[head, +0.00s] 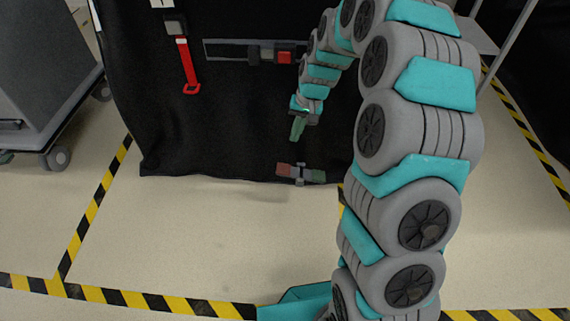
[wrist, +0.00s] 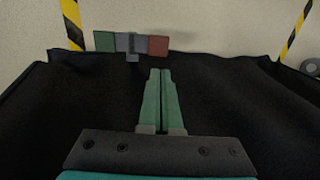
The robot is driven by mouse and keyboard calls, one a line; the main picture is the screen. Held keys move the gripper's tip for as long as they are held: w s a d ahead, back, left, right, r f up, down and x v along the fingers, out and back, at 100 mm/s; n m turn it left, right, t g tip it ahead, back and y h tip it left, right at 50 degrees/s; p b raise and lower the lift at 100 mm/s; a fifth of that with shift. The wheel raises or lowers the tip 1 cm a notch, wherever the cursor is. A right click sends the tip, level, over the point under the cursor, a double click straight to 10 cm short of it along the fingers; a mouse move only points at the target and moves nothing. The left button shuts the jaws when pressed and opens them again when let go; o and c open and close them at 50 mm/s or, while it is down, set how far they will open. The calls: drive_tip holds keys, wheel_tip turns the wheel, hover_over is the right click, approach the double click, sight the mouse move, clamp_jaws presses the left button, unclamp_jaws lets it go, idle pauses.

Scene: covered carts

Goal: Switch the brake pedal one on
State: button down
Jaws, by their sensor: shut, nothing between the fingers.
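The brake pedal (head: 299,173) is a small bar at the bottom edge of the black cart cover. In the head view its left end is red, its middle grey and its right end green. In the wrist view the pedal (wrist: 131,45) shows the other way round, green left and red right, beyond the fingertips. I cannot tell which end is pressed down. My gripper (head: 297,136) points down in front of the cover, above the pedal and apart from it. In the wrist view my gripper's green fingers (wrist: 160,72) are together and empty.
The black cover (head: 240,130) hangs over the cart. A red pull strap (head: 186,65) and a slider bar with a red block (head: 285,57) are higher on it. A grey wheeled cart (head: 45,70) stands left. Floor before the cover is clear, edged by striped tape (head: 130,299).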

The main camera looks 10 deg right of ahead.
sight(278, 167)
drive_tip(key=shift+w+f, duration=0.1)
drive_tip(key=shift+f, duration=0.05)
drive_tip(key=b+x, duration=0.1)
drive_tip(key=x, duration=1.3)
drive_tip(key=shift+b, duration=0.3)
drive_tip(key=shift+a+h+p, duration=0.1)
drive_tip(key=shift+h+p, duration=0.2)
drive_tip(key=shift+p, duration=0.1)
drive_tip(key=shift+a+f+h+p, duration=0.2)
drive_tip(key=shift+h+p, duration=0.2)
drive_tip(key=shift+p, duration=0.15)
drive_tip(key=shift+w+a+f+g+h+p, duration=0.15)
drive_tip(key=shift+a+f+g+h+p, duration=0.3)
drive_tip(key=shift+h, duration=0.35)
drive_tip(key=shift+a+f+h, duration=0.15)
drive_tip(key=shift+f+h, duration=0.45)
drive_tip(key=shift+f, duration=0.15)
drive_tip(key=shift+a+f, duration=0.15)
drive_tip(key=shift+f, duration=0.15)
